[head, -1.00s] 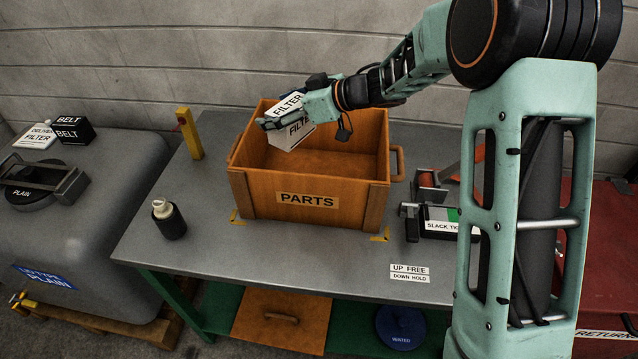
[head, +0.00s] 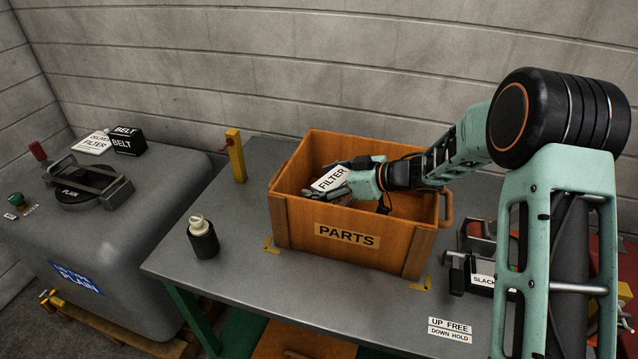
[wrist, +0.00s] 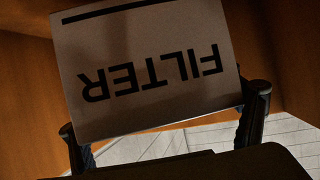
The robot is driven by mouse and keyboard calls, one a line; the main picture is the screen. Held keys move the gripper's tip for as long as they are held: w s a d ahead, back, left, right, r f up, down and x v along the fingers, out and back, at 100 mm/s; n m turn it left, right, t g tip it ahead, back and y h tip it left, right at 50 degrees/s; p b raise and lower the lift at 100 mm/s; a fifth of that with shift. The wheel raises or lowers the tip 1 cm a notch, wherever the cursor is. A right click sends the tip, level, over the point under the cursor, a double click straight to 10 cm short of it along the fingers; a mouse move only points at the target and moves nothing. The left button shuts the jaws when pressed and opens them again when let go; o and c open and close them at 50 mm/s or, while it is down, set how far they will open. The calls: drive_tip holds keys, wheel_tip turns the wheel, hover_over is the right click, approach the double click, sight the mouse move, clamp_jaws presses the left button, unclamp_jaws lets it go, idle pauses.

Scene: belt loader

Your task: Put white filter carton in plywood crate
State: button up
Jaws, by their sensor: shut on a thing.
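The white filter carton (head: 327,179) is held tilted inside the plywood crate (head: 300,231), with its top near rim height in the head view. My gripper (head: 344,191) is shut on the carton and reaches in over the crate's right side. In the wrist view the carton (wrist: 150,72) shows its FILTER face upside down between the two fingers, with the crate's brown walls (wrist: 28,90) around it. The crate stands upright on the grey bench, its PARTS label facing front. The carton's lower part is hidden behind the crate's front wall, so I cannot tell whether it touches the floor.
A black bottle with a pale cap (head: 203,238) stands left of the crate. A yellow post (head: 236,155) stands behind it. A clamp-like fixture (head: 470,272) is at right.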

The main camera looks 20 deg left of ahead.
sight(336, 179)
drive_tip(key=shift+r, duration=0.2)
drive_tip(key=shift+f, duration=0.5)
drive_tip(key=shift+f, duration=0.1)
drive_tip(key=o, duration=1.5)
drive_tip(key=shift+r, duration=0.4)
drive_tip(key=p+v, duration=0.1)
drive_tip(key=v, duration=0.6)
drive_tip(key=shift+d+r, duration=0.25)
